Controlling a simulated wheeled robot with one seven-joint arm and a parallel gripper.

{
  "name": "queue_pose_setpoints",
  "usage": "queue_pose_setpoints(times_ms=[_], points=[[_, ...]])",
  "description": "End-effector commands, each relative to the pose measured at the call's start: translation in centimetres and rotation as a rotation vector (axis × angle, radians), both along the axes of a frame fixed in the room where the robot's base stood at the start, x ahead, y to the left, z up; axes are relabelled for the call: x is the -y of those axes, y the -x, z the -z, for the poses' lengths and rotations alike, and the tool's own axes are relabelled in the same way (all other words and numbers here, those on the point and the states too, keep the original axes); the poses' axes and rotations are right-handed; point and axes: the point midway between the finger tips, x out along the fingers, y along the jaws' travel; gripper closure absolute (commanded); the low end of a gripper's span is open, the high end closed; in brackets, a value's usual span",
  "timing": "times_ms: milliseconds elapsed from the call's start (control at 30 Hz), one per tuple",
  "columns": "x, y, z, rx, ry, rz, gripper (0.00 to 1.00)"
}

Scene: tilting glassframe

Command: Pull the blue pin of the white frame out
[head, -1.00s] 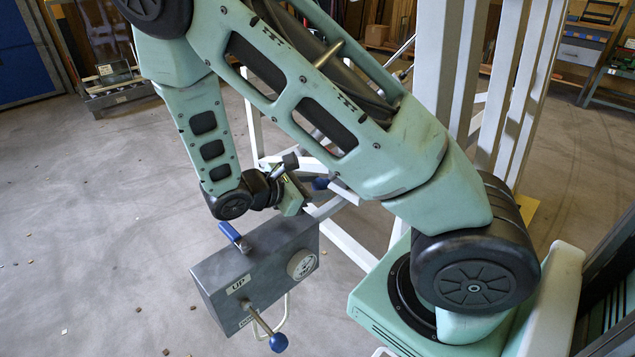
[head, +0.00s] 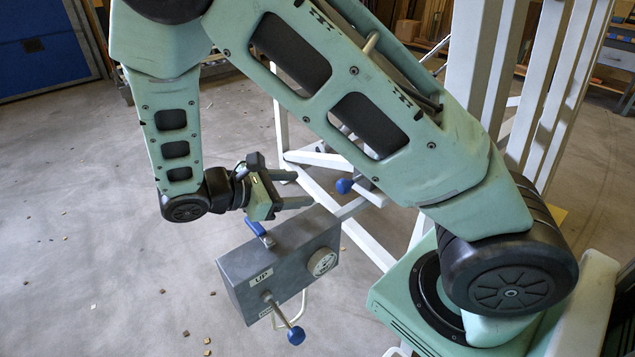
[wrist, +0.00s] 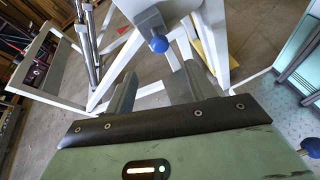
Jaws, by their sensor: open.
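The blue pin (head: 344,186) shows as a round blue knob on the white frame (head: 372,241) in the head view, just right of my gripper. In the wrist view the blue pin (wrist: 159,44) is near the top middle, beyond and between my fingertips, with a dark part behind it on the white frame (wrist: 232,45). My gripper (head: 296,190) is open and empty, its two fingers pointing right toward the pin and apart from it. The fingers also show in the wrist view (wrist: 160,85). The pin's shaft is hidden.
A grey box (head: 285,262) labelled UP sits below my gripper, with a blue-handled lever (head: 258,229) on top and a blue-knobbed lever (head: 296,335) at its front. White uprights (head: 470,85) stand behind my arm. The floor at left is open.

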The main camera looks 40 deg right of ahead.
Motion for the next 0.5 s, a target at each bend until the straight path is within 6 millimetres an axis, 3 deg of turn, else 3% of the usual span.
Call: queue_pose_setpoints(times_ms=[200, 500], points=[[-3.5, -0.7, -1.5, 0.001, 0.000, -0.002, 0.45], [-4.8, -0.8, -1.9, 0.000, -0.001, 0.000, 0.45]])
